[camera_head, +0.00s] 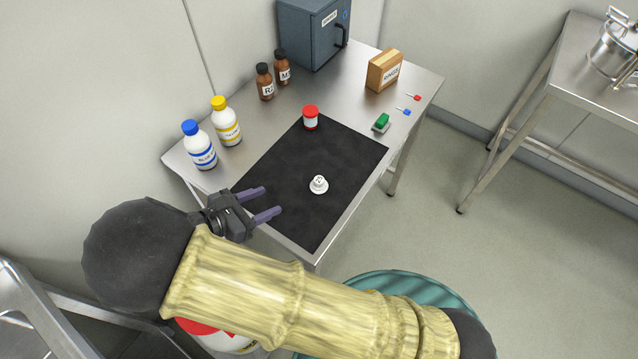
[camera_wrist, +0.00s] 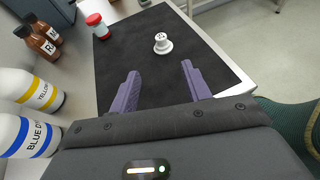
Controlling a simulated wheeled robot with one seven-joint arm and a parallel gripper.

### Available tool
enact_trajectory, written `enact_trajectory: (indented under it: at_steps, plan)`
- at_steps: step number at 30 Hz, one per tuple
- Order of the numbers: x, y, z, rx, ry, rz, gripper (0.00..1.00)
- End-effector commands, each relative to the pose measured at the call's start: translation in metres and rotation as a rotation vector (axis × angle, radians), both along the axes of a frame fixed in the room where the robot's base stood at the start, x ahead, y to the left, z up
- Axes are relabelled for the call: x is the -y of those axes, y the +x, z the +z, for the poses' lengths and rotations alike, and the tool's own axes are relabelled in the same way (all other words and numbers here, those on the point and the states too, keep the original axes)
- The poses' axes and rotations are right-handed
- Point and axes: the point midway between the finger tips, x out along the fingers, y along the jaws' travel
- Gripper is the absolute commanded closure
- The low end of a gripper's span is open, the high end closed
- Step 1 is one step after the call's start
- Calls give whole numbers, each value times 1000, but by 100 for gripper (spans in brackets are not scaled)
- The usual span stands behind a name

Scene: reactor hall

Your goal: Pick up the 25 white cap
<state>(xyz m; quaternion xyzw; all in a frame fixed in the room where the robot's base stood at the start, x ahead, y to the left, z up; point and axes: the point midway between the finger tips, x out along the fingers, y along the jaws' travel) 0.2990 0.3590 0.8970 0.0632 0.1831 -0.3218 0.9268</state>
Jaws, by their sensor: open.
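The white cap (camera_head: 319,184) marked 25 stands upright on the black mat (camera_head: 285,210), right of the mat's middle in the head view. It also shows in the wrist view (camera_wrist: 163,43), ahead of the fingers and between their directions. My gripper (camera_head: 266,203) is open and empty, with its two purple fingers apart. It is over the near left edge of the mat, left of the cap and clear of it. In the wrist view the fingers (camera_wrist: 160,88) point toward the cap across bare mat.
A red-lidded jar (camera_head: 310,118) stands at the mat's far edge. Blue-capped (camera_head: 200,147) and yellow-capped (camera_head: 226,122) bottles stand at the left, near my gripper. Brown bottles (camera_head: 265,82), a wooden box (camera_head: 384,70) and a green-topped item (camera_head: 381,122) are farther back. The mat around the cap is clear.

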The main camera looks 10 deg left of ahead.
Motion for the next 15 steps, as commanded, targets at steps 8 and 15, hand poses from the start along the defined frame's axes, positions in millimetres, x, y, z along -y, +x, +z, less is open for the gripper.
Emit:
enact_trajectory:
  at_steps: [8,15]
  plan:
    - [0,0,0,0,0,0,52]
    - [14,17,-8,0,-2,-2,52]
